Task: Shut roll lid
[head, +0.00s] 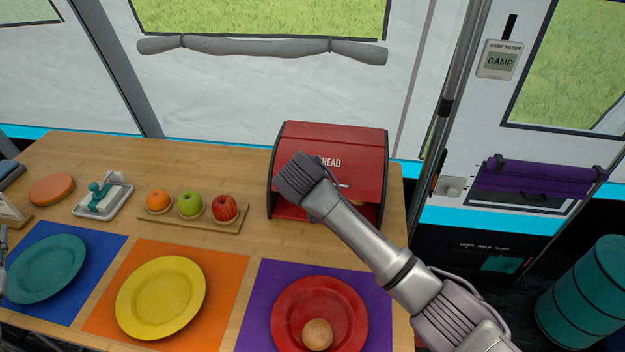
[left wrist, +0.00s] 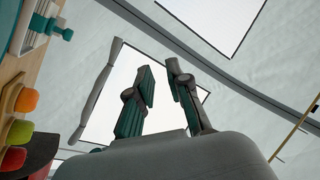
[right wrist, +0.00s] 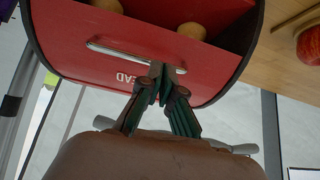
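The red bread box (head: 350,158) stands at the right back of the table. Its roll lid (right wrist: 120,50) bears the word BREAD and a metal handle (right wrist: 110,47). The lid is partly down, with an opening between its handle edge and the box floor. Bread rolls (right wrist: 192,31) show inside. My right gripper (right wrist: 162,85) is at the lid front by one end of the handle, its fingertips together; whether they touch the handle is unclear. In the head view my right arm hides part of the box. My left gripper (left wrist: 160,78) is open and empty, away from the box.
A wooden board with an orange (head: 158,200), a green apple (head: 190,204) and a red apple (head: 224,207) lies left of the box. Teal (head: 45,268), yellow (head: 160,297) and red (head: 290,310) plates lie along the front on coloured mats. A bun (head: 317,334) is on the red plate.

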